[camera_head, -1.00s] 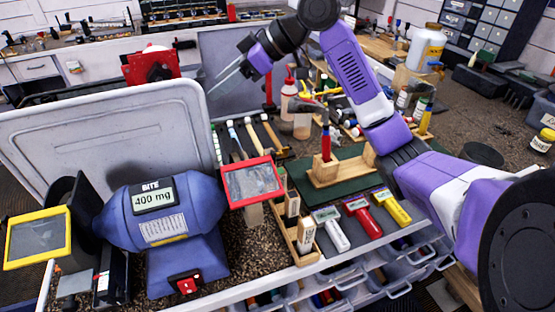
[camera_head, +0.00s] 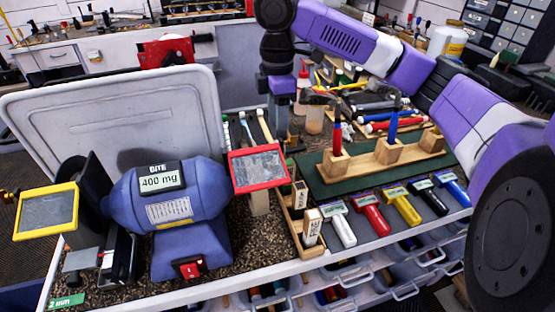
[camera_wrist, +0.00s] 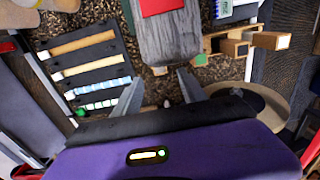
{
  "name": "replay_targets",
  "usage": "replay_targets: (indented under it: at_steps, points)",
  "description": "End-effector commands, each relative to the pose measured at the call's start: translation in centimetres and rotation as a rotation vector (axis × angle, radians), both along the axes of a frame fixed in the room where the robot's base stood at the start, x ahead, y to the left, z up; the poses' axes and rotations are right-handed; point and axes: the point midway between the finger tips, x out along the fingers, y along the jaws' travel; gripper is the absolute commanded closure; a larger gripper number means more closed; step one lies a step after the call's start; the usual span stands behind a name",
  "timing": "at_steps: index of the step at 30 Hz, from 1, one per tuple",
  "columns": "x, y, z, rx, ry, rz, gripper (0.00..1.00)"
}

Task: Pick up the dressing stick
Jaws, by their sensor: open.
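I cannot tell for certain which object is the dressing stick. A narrow wooden tray (camera_head: 310,254) beside the red-framed screen holds short blocks with dark and pale labelled faces; the front block (camera_head: 312,228) stands upright. Block ends (camera_wrist: 235,47) also show at the upper right of the wrist view. My gripper (camera_head: 283,132) points down behind the red-framed screen, partly hidden by it. In the wrist view my gripper (camera_wrist: 160,78) is open, its two fingers apart with nothing held.
The blue grinder (camera_head: 165,205) with its red-framed screen (camera_head: 258,168) stands in front of my gripper. A rack of slim handles (camera_wrist: 85,62) lies left in the wrist view. A wooden stand (camera_head: 385,158) holds upright tools.

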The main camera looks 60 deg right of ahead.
Motion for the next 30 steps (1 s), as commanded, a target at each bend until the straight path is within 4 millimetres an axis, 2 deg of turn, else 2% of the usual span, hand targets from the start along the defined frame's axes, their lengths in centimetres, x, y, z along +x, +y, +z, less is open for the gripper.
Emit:
replay_targets:
  at_steps: [12,20,27,28,30]
  points:
    - [-0.4,-0.2,-4.9,0.001,-0.001,-0.001,0.51]
    - [-0.3,-0.2,-5.2,0.001,-0.002,-0.001,0.51]
    - [-0.3,-0.2,-5.2,0.001,-0.002,-0.001,0.96]
    - [-0.3,-0.2,-5.2,0.001,-0.002,-0.001,1.00]
    - [-0.3,-0.2,-5.1,0.001,-0.002,-0.001,1.00]
